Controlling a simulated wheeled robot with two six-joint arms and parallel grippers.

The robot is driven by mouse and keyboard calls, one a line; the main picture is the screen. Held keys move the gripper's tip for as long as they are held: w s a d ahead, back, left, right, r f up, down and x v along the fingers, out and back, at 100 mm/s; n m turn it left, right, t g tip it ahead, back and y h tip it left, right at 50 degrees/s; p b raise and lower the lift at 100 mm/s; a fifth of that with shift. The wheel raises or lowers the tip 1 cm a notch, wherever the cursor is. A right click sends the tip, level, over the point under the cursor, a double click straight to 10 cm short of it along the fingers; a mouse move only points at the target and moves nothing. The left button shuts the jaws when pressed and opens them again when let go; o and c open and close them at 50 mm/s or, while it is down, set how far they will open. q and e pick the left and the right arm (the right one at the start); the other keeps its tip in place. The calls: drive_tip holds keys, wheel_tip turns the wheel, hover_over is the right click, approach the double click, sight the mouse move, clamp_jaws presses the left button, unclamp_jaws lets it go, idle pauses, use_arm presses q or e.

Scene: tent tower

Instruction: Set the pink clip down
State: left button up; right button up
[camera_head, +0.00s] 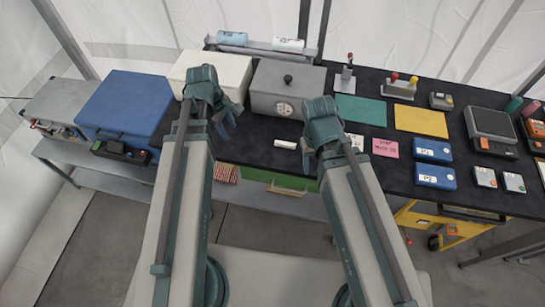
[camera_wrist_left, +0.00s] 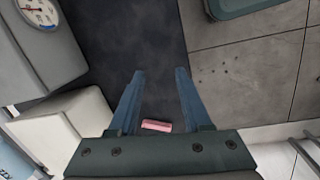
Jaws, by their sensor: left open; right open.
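The pink clip (camera_wrist_left: 156,126) shows in the left wrist view as a small pink bar between the bases of my left gripper's fingers, near the front edge of the dark bench top (camera_wrist_left: 118,35). I cannot tell whether it touches either finger or the bench. My left gripper (camera_wrist_left: 160,74) is open, its fingers apart. In the head view, my left gripper (camera_head: 228,127) is above the bench in front of the white box, and the clip cannot be made out there. My right gripper (camera_head: 308,163) is open near the bench's front edge.
A grey box with a gauge (camera_head: 286,88) and a white box (camera_head: 212,72) stand behind the grippers. A blue case (camera_head: 124,104) is at left; green (camera_head: 360,109) and yellow (camera_head: 421,120) mats are at right.

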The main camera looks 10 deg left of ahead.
use_arm(q)
drive_tip(key=s+d+m+y, duration=0.1)
drive_tip(key=s+d+m, duration=0.3)
drive_tip(key=d+m, duration=0.4)
drive_tip(key=s+d+m+g+y, duration=0.1)
drive_tip(key=s+d+m, duration=0.4)
drive_tip(key=d+m, duration=0.3)
drive_tip(key=m, duration=0.2)
drive_tip(key=shift+s+m+y, duration=0.3)
drive_tip(key=shift+m+y, duration=0.1)
drive_tip(key=shift+f, duration=0.15)
